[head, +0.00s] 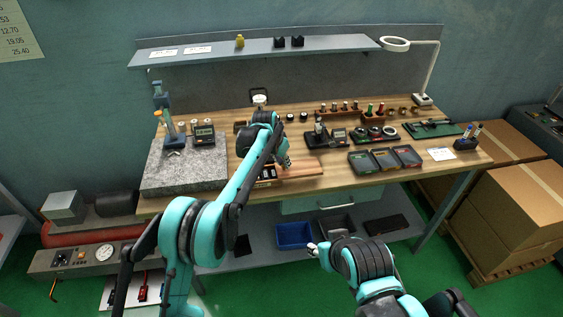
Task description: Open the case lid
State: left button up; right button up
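A flat brown wooden case (305,168) lies near the front edge of the workbench, around its middle. A dark part with small pale pieces shows at its left end. My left arm covers much of it, so I cannot tell how its lid stands. My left gripper (285,163) points down right at the case, at or just above it. Whether it touches is unclear, and its fingers are too small to read. My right gripper (318,248) is low in front of the bench, away from the case. Its finger gap is not clear.
A granite plate (180,178) with a gauge stand is left of the case. Black trays (362,163) lie to the right, and a digital gauge (339,136) stands behind. A blue bin (293,236) sits on the lower shelf. Cardboard boxes (520,205) stand at the right.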

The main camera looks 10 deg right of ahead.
pick_arm(q)
jog(key=o, duration=0.4)
jog(key=v, duration=1.2)
